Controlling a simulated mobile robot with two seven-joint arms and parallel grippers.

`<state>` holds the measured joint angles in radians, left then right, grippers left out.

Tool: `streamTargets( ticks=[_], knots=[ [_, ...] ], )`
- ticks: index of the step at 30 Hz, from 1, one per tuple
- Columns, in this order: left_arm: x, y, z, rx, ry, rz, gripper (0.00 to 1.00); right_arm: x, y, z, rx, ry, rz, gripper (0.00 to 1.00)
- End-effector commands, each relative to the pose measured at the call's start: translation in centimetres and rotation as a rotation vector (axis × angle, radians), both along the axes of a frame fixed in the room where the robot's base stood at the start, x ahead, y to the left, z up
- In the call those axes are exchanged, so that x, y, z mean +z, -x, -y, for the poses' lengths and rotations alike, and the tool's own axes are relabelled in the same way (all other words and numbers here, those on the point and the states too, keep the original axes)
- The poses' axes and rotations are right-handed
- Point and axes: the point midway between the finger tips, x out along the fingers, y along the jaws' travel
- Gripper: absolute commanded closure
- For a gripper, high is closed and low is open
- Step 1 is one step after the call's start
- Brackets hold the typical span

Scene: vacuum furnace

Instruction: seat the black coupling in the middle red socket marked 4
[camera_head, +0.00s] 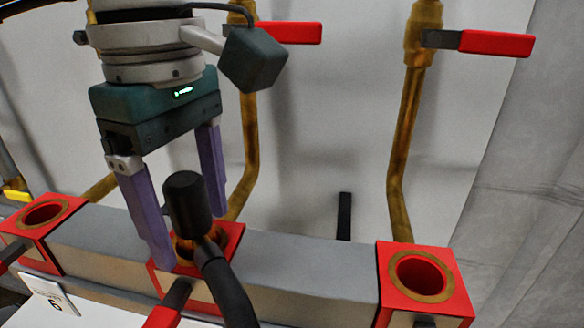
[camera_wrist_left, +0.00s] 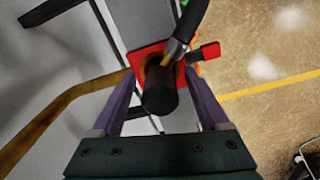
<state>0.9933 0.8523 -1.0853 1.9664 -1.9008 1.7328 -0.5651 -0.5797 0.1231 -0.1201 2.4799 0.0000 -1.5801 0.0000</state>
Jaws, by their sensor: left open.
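The black coupling (camera_head: 187,203) stands over the middle red socket (camera_head: 233,234), tilted slightly, with a black hose running from it toward the front. Its lower end is at the brass-ringed opening; how deep it sits I cannot tell. The coupling also shows in the left wrist view (camera_wrist_left: 159,95), in front of the red socket (camera_wrist_left: 146,54). My left gripper (camera_head: 190,236) is open, its two purple fingers on either side of the coupling, with a gap visible in the wrist view. The socket's mark is not readable. My right gripper is not in view.
A left red socket (camera_head: 20,233) and a right red socket (camera_head: 432,277) with open brass rings sit on the same grey rail (camera_head: 310,262). Brass pipes (camera_head: 404,130) with red valve handles (camera_head: 497,43) rise behind. A white number card (camera_head: 48,294) stands at front left.

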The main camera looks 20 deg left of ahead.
Motion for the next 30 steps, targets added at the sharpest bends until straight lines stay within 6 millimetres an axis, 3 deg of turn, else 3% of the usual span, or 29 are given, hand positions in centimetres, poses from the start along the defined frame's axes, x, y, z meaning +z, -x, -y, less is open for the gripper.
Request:
streamTargets(
  ticks=[5, 18, 30],
  knots=[
    [1.2, -0.1, 0.0, 0.001, 0.001, 0.004, 0.22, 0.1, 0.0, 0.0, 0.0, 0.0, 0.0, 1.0],
    [9.1, -0.1, 0.0, 0.0, 0.001, 0.003, 0.22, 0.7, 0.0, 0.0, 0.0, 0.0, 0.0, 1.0],
    [10.0, 0.0, 0.0, 0.0, 0.0, 0.0, 0.22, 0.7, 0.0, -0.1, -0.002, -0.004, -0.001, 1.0]
  ],
)
